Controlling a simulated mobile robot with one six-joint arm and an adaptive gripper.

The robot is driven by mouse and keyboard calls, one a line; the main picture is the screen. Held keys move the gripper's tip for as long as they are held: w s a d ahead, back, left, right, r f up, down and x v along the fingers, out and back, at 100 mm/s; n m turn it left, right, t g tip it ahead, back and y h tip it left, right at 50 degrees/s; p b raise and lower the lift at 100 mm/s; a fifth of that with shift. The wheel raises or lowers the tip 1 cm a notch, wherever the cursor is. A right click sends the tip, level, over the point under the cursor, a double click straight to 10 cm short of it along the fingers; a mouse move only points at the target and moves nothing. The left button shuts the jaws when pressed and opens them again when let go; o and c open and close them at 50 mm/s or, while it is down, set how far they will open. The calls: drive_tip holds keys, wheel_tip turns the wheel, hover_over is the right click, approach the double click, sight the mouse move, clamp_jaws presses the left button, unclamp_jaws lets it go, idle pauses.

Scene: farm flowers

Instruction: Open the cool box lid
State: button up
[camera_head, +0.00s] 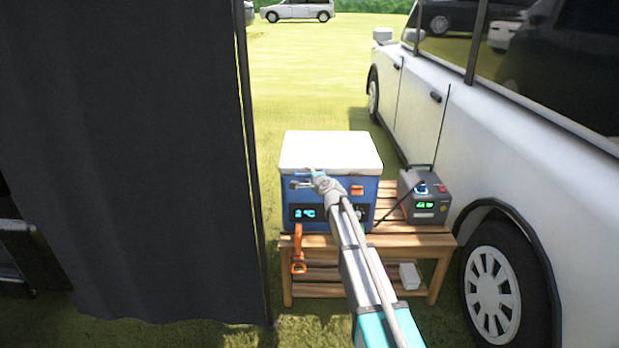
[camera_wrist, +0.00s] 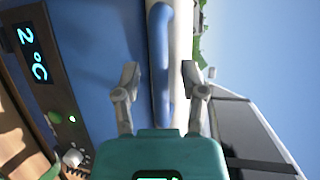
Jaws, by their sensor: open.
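The cool box (camera_head: 330,205) is blue and stands on a wooden bench, with a lit display on its front. Its white lid (camera_head: 331,150) lies flat and closed on top. My gripper (camera_head: 306,180) is at the upper left of the box front, just under the lid's front edge. In the wrist view, turned sideways, my gripper (camera_wrist: 161,74) is open, one finger on each side of a light blue bar along the lid edge. The white lid (camera_wrist: 181,30) shows beside the bar, and the blue box wall (camera_wrist: 100,60) on the other side. Finger contact cannot be told.
A grey power unit (camera_head: 425,200) stands right of the box on the wooden bench (camera_head: 405,240). An orange-handled tool (camera_head: 298,250) hangs at the bench's left front. A dark curtain (camera_head: 130,150) is close on the left, a white van (camera_head: 440,110) on the right. Grass lies behind.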

clamp_jaws()
idle(0.3)
idle(0.3)
